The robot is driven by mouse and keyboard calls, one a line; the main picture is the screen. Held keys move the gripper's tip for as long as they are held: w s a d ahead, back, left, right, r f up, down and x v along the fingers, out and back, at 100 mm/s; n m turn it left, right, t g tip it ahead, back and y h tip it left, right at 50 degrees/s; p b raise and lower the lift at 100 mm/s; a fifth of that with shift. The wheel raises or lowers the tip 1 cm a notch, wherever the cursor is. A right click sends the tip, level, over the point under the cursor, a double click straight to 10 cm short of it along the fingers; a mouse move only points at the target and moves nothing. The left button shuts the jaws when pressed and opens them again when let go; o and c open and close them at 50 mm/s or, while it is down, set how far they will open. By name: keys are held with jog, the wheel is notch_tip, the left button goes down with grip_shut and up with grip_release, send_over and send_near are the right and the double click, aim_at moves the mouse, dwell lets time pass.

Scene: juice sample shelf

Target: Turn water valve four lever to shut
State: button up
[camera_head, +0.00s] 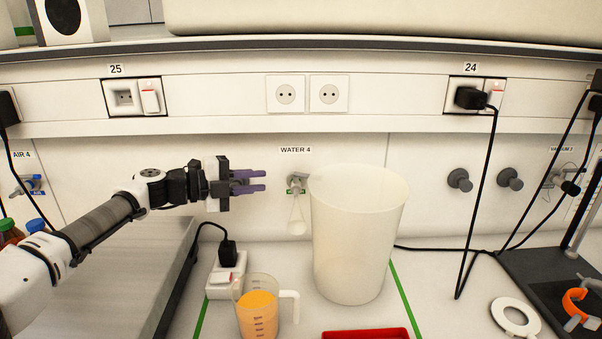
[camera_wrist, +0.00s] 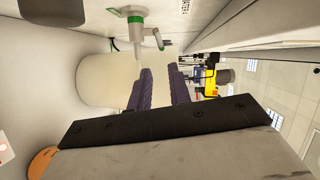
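The water valve four (camera_head: 297,183) sticks out from the white wall panel under the label "WATER 4" (camera_head: 295,150). It has green parts and a pale spout hanging down. In the wrist view the valve (camera_wrist: 135,20) is at the top, with green bands and a small grey lever-like piece (camera_wrist: 160,40); the lever's exact angle is hard to tell. My gripper (camera_head: 265,180) is left of the valve at about its height, apart from it. In the wrist view its purple fingers (camera_wrist: 160,68) are spread with nothing between them.
A large translucent bucket (camera_head: 358,240) stands close right of the valve. A beaker of orange juice (camera_head: 257,308), a power strip (camera_head: 226,272) and a red tray (camera_head: 365,334) are below. A shelf ledge with sockets (camera_head: 308,94) runs above.

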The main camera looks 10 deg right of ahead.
aim_at(309, 177)
jog(key=p+x, duration=0.4)
jog(key=x, duration=0.7)
jog(key=shift+d+r, duration=0.1)
jog(key=shift+r, duration=0.05)
jog(key=shift+w+d, duration=0.15)
jog(key=shift+d, duration=0.3)
grip_shut()
